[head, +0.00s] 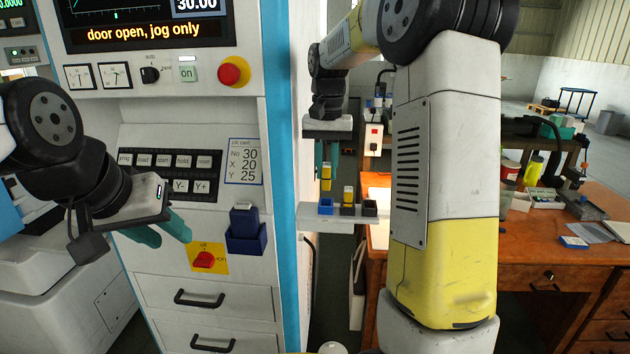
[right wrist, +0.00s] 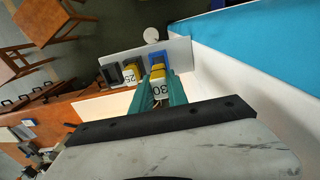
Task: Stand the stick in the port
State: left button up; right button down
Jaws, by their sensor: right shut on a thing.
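My right gripper (head: 327,172) points down and is shut on a yellow stick (head: 326,184). In the right wrist view the stick (right wrist: 159,88) shows the number 30 between the teal fingers (right wrist: 160,98). It hangs upright just above the blue port (head: 326,207), apart from it in the head view. The blue port (right wrist: 154,61) shows beyond the stick in the wrist view. A second yellow stick (head: 349,194), marked 25 in the wrist view (right wrist: 130,76), stands in the middle dark port (head: 347,209). My left gripper (head: 165,238) is open and empty before the machine panel.
The ports sit on a white shelf (head: 310,214) beside the machine's blue edge. The right-hand dark port (head: 370,208) looks empty. A job card (head: 244,161) reads No 30, X 20, Y 25. A dark blue holder (head: 246,233) hangs below it. A wooden desk (head: 560,238) stands right.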

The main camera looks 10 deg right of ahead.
aim_at(326, 184)
jog(key=shift+f, duration=1.65)
jog(key=shift+f, duration=0.25)
jog(key=shift+f, duration=0.35)
jog(key=c, duration=1.3)
grip_release()
